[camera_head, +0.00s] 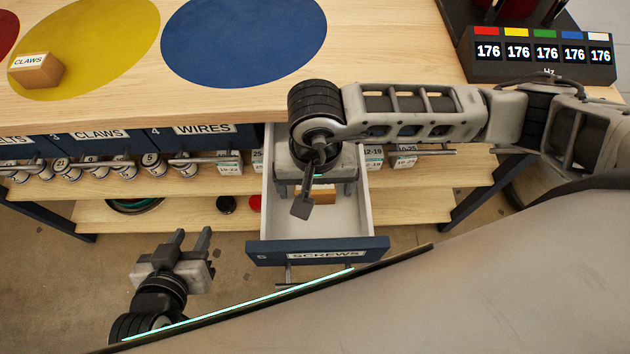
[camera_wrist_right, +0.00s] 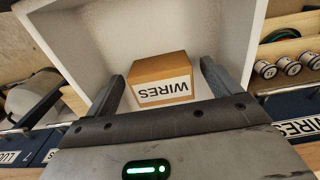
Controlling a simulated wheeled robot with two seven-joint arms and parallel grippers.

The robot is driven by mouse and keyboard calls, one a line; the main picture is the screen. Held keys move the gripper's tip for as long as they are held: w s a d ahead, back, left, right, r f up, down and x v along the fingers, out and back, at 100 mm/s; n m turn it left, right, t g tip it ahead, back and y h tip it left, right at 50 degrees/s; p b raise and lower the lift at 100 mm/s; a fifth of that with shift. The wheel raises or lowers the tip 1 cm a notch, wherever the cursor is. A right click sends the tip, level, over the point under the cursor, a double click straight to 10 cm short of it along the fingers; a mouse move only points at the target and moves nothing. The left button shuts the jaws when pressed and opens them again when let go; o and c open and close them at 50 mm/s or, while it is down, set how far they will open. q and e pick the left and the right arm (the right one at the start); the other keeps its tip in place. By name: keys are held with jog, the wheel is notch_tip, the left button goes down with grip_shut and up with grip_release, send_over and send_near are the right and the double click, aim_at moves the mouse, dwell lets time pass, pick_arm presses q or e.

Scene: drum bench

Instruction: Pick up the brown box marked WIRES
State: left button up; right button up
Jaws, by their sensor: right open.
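The brown box marked WIRES (camera_wrist_right: 162,76) lies inside an open drawer, and its white label faces my right wrist camera. In the head view only a small part of the box (camera_head: 326,194) shows, as my right arm covers the rest. My right gripper (camera_wrist_right: 167,85) is open over the drawer, with one finger on each side of the box in the wrist view; I cannot tell whether they touch it. My left gripper (camera_head: 191,245) is at the lower left, in front of the bench, its two fingers apart and empty.
The open drawer (camera_head: 370,215) is labelled SCREWS. A closed WIRES drawer (camera_head: 205,140) is to its left. A CLAWS box (camera_head: 36,70) stands on the yellow circle (camera_head: 110,40); the blue circle (camera_head: 243,40) is bare. A display (camera_head: 545,52) stands at the right.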

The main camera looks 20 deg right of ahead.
jog(key=shift+f, duration=0.65)
jog(key=c, duration=1.1)
jog(key=shift+w+r, duration=0.1)
jog(key=shift+r, duration=0.05)
